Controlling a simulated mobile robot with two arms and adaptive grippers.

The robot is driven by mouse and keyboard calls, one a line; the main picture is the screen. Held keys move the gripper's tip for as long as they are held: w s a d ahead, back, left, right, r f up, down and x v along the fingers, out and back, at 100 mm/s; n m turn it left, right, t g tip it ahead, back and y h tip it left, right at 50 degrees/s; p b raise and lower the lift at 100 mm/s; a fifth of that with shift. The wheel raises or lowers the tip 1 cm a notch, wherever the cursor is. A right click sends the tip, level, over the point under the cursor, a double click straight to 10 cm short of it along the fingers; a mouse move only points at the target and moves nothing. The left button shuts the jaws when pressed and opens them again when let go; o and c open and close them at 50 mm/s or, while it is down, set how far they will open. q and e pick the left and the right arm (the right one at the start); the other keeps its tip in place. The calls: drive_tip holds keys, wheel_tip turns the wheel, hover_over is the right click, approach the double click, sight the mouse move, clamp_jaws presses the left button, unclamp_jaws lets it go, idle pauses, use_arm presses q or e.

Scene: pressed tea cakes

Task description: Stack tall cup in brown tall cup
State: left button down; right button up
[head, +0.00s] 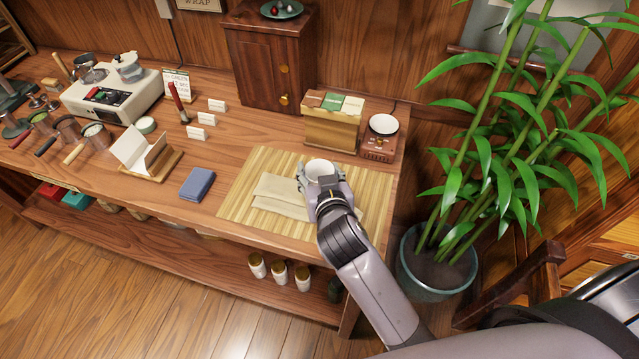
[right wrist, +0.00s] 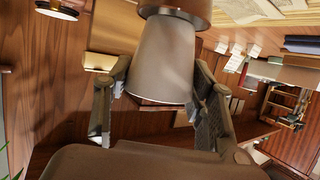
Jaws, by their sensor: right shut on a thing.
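A pale tall cup (head: 320,168) stands between the fingers of my right gripper (head: 321,176) over the right part of the bamboo mat. In the right wrist view, the same pale cup (right wrist: 162,62) is held by my right gripper (right wrist: 160,80), with one finger on each side. A brown tall cup (right wrist: 178,9) shows at the top edge of that view, right at the narrower end of the pale cup. They overlap in the picture; how deep one sits in the other cannot be told. In the head view the brown cup is hidden. My left gripper is not in view.
A folded cloth (head: 282,196) lies on the bamboo mat (head: 237,193) beside the gripper. A box with packets (head: 331,132) and a small scale (head: 380,143) stand behind. A potted plant (head: 437,270) stands right of the table.

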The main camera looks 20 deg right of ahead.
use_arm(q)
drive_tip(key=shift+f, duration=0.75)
use_arm(e)
drive_tip(key=shift+f, duration=0.75)
drive_tip(key=shift+f+b, duration=0.55)
drive_tip(key=shift+f, duration=0.05)
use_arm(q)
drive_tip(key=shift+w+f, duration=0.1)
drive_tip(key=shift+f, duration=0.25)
use_arm(e)
drive_tip(key=o, duration=1.2)
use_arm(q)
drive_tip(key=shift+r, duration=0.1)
use_arm(e)
drive_tip(key=shift+r+p, duration=0.3)
drive_tip(key=shift+r, duration=0.1)
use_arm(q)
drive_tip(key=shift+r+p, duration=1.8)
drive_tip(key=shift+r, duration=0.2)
use_arm(e)
drive_tip(key=v, duration=1.2)
drive_tip(key=shift+r, duration=0.2)
